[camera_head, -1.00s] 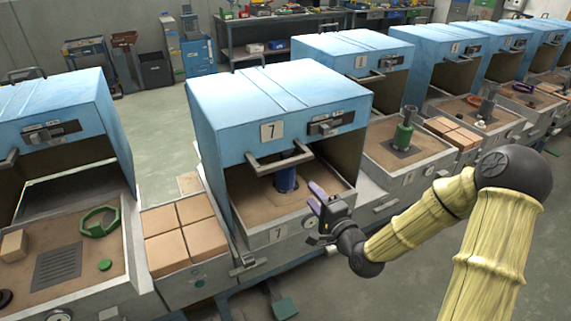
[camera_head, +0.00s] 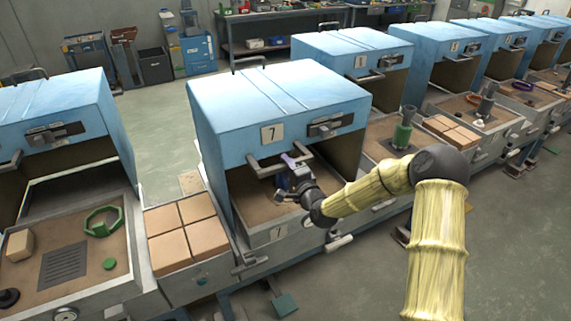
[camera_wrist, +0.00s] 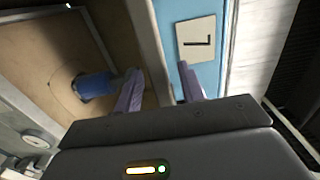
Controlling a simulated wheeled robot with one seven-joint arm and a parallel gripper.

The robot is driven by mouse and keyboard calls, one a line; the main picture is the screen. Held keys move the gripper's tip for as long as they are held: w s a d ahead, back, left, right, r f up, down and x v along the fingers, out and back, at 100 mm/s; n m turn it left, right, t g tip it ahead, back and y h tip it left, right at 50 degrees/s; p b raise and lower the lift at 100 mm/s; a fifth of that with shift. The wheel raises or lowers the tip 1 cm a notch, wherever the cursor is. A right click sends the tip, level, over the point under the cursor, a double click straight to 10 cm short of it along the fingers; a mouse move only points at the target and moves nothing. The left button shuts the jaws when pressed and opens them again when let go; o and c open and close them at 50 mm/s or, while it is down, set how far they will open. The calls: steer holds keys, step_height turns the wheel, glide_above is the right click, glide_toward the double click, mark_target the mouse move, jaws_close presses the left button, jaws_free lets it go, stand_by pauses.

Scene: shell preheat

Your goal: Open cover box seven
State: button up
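Cover box seven (camera_head: 265,105) has a blue hood with a "7" plate (camera_head: 272,133), which also shows in the wrist view (camera_wrist: 196,38). Its hood is down, with the front opening showing a brown bed below. A grey bar handle (camera_head: 262,167) sticks out along the hood's lower front edge. My gripper (camera_head: 287,169) is at the right part of this handle. In the wrist view its two purple fingers (camera_wrist: 158,88) are apart, with the grey strip along the hood's lower edge between them. I cannot tell whether they touch the handle.
A blue cylinder (camera_wrist: 97,85) stands on the bed inside box seven. A crate of tan blocks (camera_head: 150,256) sits to the left, with another open blue box (camera_head: 60,115) beyond it. More blue boxes (camera_head: 352,50) line up to the right.

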steer(key=shift+w+a, duration=0.2)
steer(key=shift+w, duration=0.2)
steer(key=shift+c, duration=0.2)
jaws_close()
